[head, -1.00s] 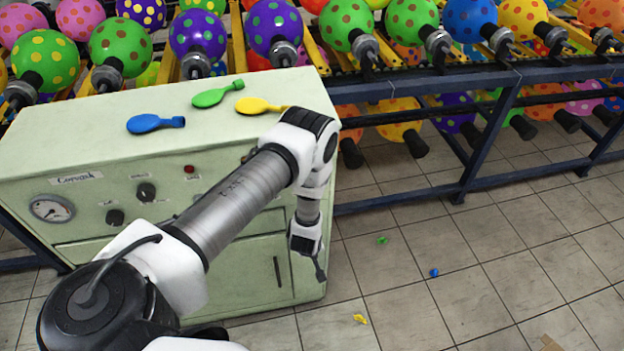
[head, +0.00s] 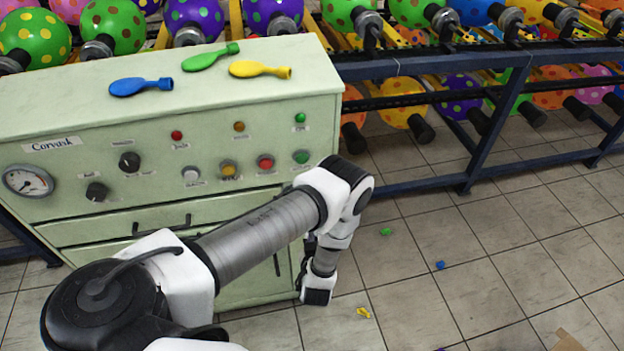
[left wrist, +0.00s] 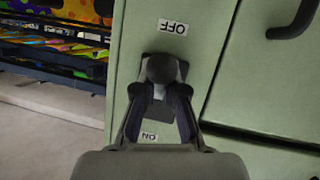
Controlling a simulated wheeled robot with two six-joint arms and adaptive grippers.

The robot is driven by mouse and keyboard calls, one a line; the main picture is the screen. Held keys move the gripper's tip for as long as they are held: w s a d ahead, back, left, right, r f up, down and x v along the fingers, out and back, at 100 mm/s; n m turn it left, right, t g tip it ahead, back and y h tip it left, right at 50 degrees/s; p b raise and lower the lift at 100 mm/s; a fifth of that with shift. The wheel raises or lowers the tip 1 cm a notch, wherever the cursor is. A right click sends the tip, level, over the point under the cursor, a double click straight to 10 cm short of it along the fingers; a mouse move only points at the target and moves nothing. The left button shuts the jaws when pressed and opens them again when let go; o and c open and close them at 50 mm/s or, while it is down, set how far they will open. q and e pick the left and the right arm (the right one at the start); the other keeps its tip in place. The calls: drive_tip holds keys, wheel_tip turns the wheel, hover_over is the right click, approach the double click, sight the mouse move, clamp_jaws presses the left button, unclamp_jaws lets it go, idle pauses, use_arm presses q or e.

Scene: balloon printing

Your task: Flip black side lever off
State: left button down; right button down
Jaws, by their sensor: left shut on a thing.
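The black side lever (left wrist: 161,69) is on the machine's green side panel in the left wrist view, on a dark plate. Its round knob stands between two labels, closer to the OFF label (left wrist: 173,26) than to the ON label (left wrist: 149,137). Both labels read upside down. My left gripper (left wrist: 160,90) is shut on the lever, with one finger on each side just below the knob. In the head view my left arm reaches down beside the machine's right end, and the gripper fingers and lever are hidden there.
The green machine (head: 150,209) carries a gauge, knobs and coloured buttons. Blue (head: 140,86), green (head: 210,57) and yellow (head: 259,69) balloons lie on top. A blue metal rack (head: 430,67) with dotted balloons stands behind. The tiled floor at right is mostly clear, with small scraps.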

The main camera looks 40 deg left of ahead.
use_arm(q)
drive_tip(key=shift+d+f, duration=0.15)
drive_tip(key=shift+f, duration=0.2)
drive_tip(key=shift+s, duration=0.1)
drive_tip(key=c, duration=1.5)
unclamp_jaws()
drive_tip(key=shift+o, duration=1.4)
drive_tip(key=shift+d, duration=0.1)
drive_tip(key=shift+r, duration=0.1)
drive_tip(key=v, duration=1.2)
drive_tip(key=shift+f, duration=0.2)
